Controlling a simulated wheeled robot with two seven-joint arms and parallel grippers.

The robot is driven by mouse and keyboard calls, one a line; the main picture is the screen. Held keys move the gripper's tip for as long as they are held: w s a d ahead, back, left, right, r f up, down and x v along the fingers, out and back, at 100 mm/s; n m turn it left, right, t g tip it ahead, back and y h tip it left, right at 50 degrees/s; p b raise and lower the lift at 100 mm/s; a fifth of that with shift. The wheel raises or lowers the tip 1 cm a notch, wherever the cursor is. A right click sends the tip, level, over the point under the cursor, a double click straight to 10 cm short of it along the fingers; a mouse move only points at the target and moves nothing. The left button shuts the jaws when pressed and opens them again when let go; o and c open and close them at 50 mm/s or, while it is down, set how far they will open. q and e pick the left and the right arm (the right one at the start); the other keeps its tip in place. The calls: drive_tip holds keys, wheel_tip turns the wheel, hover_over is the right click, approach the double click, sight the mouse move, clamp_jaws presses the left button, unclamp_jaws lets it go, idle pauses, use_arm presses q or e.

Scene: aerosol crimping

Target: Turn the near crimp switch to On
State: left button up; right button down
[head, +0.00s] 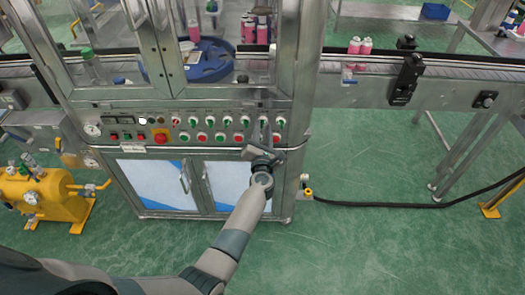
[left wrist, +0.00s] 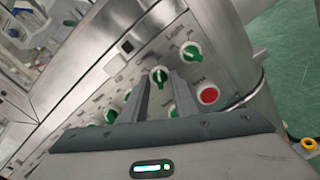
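The steel control panel (head: 185,128) carries a row of switches with green handles above a row of red and green buttons. My left gripper (head: 264,130) is at the right part of this panel and hides some controls behind it. In the left wrist view, the two grey fingers (left wrist: 162,88) are apart. A green-handled switch (left wrist: 159,75) shows just beyond and between the fingertips; contact cannot be told. Another green switch (left wrist: 191,51) is to its upper right. The labels are too small to tell which one is the crimp switch. My right gripper is not in view.
A red button (left wrist: 208,95) is right of the fingers. A red emergency knob (head: 160,136) is at the panel's left. A conveyor (head: 460,72) with pink cans (head: 354,46) runs right. Green floor (head: 370,240) is clear at the front right.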

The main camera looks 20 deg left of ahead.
use_arm(q)
drive_tip(key=p+v, duration=0.2)
drive_tip(key=v, duration=1.5)
drive_tip(key=s+d+f+m+g+h+b, duration=0.1)
drive_tip(key=s+f+m+g+h, duration=0.1)
drive_tip(key=s+f+m, duration=0.75)
drive_tip(key=s+d+f+m+g+h, duration=0.25)
drive_tip(key=f+m, duration=0.25)
drive_tip(key=f, duration=1)
drive_tip(key=s+f+m+g+h+b, duration=0.1)
drive_tip(key=s+f+m+g+h, duration=0.15)
drive_tip(key=s+f+m, duration=0.75)
drive_tip(key=s+a+f+m+g, duration=0.3)
drive_tip(key=s+f, duration=0.4)
drive_tip(key=s, duration=0.3)
drive_tip(key=s+a+f+m+g+y, duration=0.1)
drive_tip(key=s+a+f+m+g, duration=0.2)
drive_tip(key=s, duration=0.8)
drive_tip(key=s+a+f+m+g+y+b, duration=0.1)
drive_tip(key=s+a+f+m+g, duration=0.2)
drive_tip(key=s+f, duration=0.7)
drive_tip(key=s+a+m, duration=0.1)
drive_tip(key=a+m, duration=0.1)
drive_tip(key=a, duration=0.1)
drive_tip(key=shift+s+f, duration=0.2)
drive_tip(key=shift+f, duration=0.1)
